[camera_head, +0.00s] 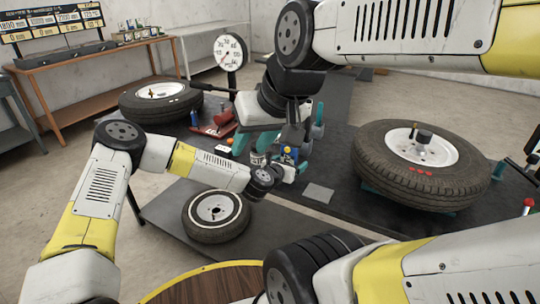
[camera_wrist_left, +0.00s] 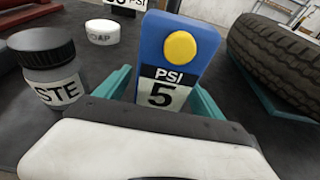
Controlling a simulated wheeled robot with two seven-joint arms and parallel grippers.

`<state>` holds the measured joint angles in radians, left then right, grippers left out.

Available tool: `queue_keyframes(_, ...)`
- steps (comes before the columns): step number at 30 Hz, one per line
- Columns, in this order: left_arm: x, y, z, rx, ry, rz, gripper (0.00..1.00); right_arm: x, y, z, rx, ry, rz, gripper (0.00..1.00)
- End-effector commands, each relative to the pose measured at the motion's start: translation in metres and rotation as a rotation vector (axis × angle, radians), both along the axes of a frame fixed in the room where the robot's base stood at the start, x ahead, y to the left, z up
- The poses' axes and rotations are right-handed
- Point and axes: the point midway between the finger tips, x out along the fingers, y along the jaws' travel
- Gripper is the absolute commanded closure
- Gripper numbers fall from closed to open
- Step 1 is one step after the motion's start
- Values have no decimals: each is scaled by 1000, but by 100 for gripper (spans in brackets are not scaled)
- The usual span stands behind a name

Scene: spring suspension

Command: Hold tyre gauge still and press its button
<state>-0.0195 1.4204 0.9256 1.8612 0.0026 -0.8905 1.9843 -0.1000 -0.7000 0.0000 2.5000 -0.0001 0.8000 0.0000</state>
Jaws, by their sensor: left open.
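The tyre gauge (camera_wrist_left: 175,60) is a blue block with a round yellow button (camera_wrist_left: 180,47) and a label reading PSI 5. In the left wrist view it stands upright between the two teal fingers of my left gripper (camera_wrist_left: 160,92). The fingers are apart on either side of it; I cannot tell whether they touch it.
A dark-capped paste jar (camera_wrist_left: 50,70) and a white soap tub (camera_wrist_left: 103,32) stand left of the gauge. A large tyre (camera_head: 415,165) lies at the right, another tyre (camera_head: 160,100) at the back left. A small wheel (camera_head: 216,215) lies in front. A dial (camera_head: 230,52) stands behind.

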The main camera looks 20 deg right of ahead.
Motion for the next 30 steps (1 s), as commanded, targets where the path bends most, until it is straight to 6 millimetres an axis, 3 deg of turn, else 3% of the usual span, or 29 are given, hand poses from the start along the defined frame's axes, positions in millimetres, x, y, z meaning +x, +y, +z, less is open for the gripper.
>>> queue_keyframes(11,4,-5,-2,1,-1,0,22,0,0,0,0,0,0,64)
queue_keyframes(21,4,-4,-2,1,-1,0,89,0,0,0,0,0,0,64)
queue_keyframes(22,4,-4,-2,1,-1,0,50,0,0,0,0,0,0,64)
queue_keyframes(30,4,-4,-1,1,-1,0,100,0,0,0,0,0,0,64)
